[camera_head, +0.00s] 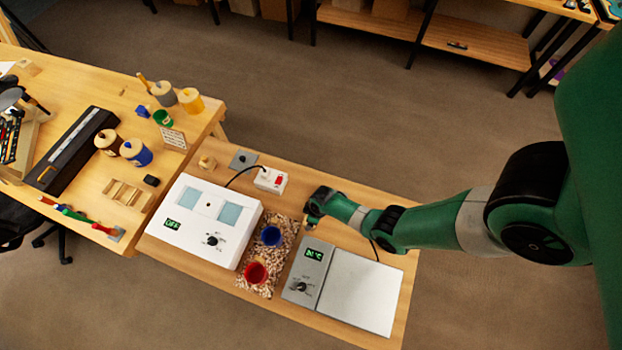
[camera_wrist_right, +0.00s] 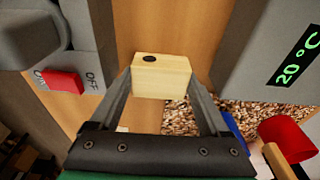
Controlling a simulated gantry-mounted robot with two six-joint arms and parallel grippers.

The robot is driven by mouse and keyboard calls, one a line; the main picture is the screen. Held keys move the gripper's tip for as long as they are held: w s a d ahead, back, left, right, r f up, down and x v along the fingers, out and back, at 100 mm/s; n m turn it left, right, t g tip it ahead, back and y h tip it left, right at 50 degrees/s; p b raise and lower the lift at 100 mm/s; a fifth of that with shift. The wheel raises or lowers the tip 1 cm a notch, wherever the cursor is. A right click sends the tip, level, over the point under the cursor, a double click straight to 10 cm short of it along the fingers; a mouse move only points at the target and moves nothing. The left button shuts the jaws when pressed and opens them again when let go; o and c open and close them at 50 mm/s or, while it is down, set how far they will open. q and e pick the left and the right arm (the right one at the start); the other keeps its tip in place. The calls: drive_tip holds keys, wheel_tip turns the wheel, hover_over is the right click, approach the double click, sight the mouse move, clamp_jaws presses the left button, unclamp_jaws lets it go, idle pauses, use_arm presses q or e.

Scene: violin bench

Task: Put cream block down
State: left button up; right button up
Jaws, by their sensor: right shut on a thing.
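The cream block (camera_wrist_right: 160,76), a pale box with a dark round spot on top, sits between the fingertips of my right gripper (camera_wrist_right: 161,88) in the right wrist view. The gripper is shut on it, above the wooden bench top. In the head view my right gripper (camera_head: 312,219) is over the bench between the power switch and the grey display unit. The block is mostly hidden by the gripper there. The left gripper is not in view.
A switch box with a red rocker (camera_head: 271,180) stands behind left. A mat of wood chips (camera_head: 265,250) carries a blue cup (camera_head: 271,236) and a red cup (camera_head: 256,273). A grey display unit (camera_head: 308,270) and white plate (camera_head: 360,292) lie in front. Bare wood (camera_head: 350,238) shows beside the gripper.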

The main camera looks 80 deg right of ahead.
drive_tip(key=shift+r+p, duration=0.45)
drive_tip(key=r+p, duration=0.4)
drive_tip(key=shift+s, duration=0.35)
drive_tip(key=s+r+p, duration=0.2)
drive_tip(key=s+p, duration=0.1)
drive_tip(key=s, duration=0.1)
drive_tip(key=s+r+p, duration=0.3)
drive_tip(key=s, duration=0.2)
drive_tip(key=s+a+r+p, duration=0.1)
drive_tip(key=s+r+p, duration=0.2)
drive_tip(key=s, duration=0.1)
drive_tip(key=shift+s+a, duration=0.1)
drive_tip(key=shift+s, duration=0.05)
